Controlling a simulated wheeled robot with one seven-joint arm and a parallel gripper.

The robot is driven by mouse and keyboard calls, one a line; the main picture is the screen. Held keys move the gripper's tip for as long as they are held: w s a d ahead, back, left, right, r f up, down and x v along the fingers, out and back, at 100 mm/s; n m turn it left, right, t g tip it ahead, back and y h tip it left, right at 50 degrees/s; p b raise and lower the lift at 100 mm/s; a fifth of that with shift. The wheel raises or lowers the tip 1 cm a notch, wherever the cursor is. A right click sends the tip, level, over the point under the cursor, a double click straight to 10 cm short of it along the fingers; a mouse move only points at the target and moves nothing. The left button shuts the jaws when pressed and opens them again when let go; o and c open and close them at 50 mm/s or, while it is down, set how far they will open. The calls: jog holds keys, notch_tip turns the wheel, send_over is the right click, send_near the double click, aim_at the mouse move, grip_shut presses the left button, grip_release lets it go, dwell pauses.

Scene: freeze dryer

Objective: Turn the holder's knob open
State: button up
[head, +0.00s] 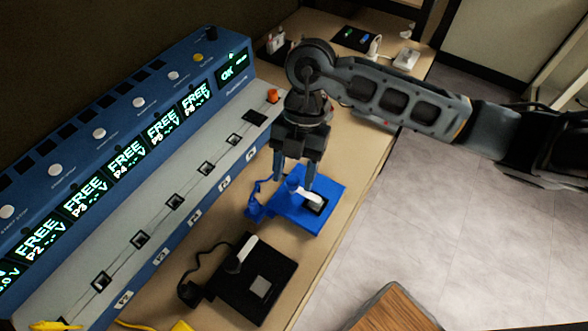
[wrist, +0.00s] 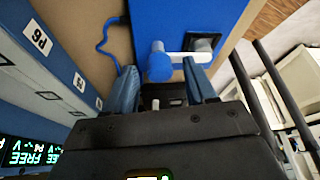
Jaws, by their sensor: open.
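The blue holder (head: 318,183) sits on the bench beside the long blue and grey device. Its round blue knob (wrist: 159,68) stands at one end of a white arm (wrist: 191,57), which reaches right towards a dark square (wrist: 203,42) on the holder. In the head view the white arm (head: 313,198) shows too. My gripper (head: 294,181) points down over the holder with its fingers apart. In the wrist view my gripper (wrist: 160,86) has one finger on each side of the knob's line, with nothing held. I cannot tell whether either finger touches the knob.
A black holder (head: 270,257) with a white arm and a cable lies nearer on the bench. The long device (head: 150,165) with green "FREE" displays runs along the left. A blue cable (wrist: 103,42) lies between it and the holder. Small items stand at the bench's far end.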

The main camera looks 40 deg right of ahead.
jog(key=shift+f, duration=0.1)
grip_shut()
dwell(0.5)
